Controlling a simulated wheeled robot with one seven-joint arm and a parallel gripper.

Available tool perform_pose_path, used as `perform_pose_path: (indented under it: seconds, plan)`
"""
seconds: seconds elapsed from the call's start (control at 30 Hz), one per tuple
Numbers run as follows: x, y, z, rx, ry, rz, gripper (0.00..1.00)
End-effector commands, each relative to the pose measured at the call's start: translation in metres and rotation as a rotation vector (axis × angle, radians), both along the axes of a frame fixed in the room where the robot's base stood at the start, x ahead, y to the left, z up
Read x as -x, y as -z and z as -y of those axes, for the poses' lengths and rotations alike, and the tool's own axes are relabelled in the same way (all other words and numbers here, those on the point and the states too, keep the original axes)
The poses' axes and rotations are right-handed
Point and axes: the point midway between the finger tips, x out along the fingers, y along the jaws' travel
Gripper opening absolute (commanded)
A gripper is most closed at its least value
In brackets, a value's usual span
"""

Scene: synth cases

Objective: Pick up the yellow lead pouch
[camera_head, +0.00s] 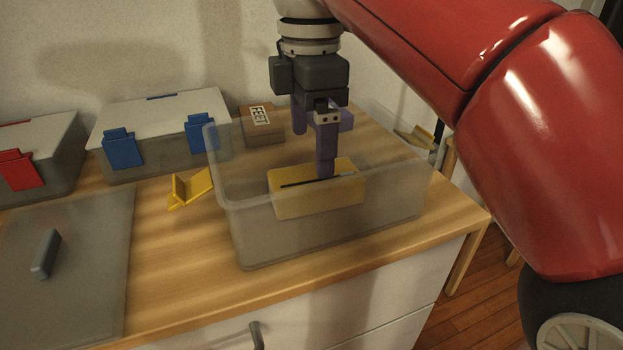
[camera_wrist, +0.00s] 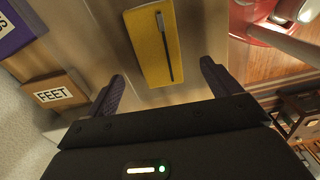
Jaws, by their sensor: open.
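The yellow lead pouch (camera_head: 318,190) lies inside a clear, open-topped bin (camera_head: 255,245) on the wooden counter. It is a flat yellow block with a dark slot or stick along its top. In the wrist view the pouch (camera_wrist: 150,65) shows at the top middle, with a dark stick with a pale end along it. My gripper (camera_head: 316,152) points down into the bin over the pouch, its purple fingers apart. In the wrist view my gripper (camera_wrist: 160,75) has one finger on either side of the pouch, with nothing held. Whether a finger touches the pouch is unclear.
The bin's walls surround the gripper. A brown FEET box (camera_head: 263,128) stands behind it. Yellow brackets lie left (camera_head: 190,187) and right (camera_head: 415,137). A blue-latched case (camera_head: 160,118), a red-latched case (camera_head: 40,150) and a grey handled lid (camera_head: 85,270) fill the left.

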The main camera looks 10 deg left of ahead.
Motion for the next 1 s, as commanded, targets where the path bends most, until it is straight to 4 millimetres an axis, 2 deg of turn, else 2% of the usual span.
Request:
perform_pose_path:
  seconds: [0.5, 0.8, 0.83, 1.0]
  plan:
    - [-0.003, 0.069, 0.006, 0.001, 0.002, -0.002, 0.89]
    - [-0.004, 0.074, 0.006, 0.0, 0.003, 0.0, 0.89]
    - [-0.004, 0.074, 0.006, 0.0, 0.003, 0.0, 0.88]
    - [-0.004, 0.074, 0.006, 0.0, 0.003, 0.0, 0.66]
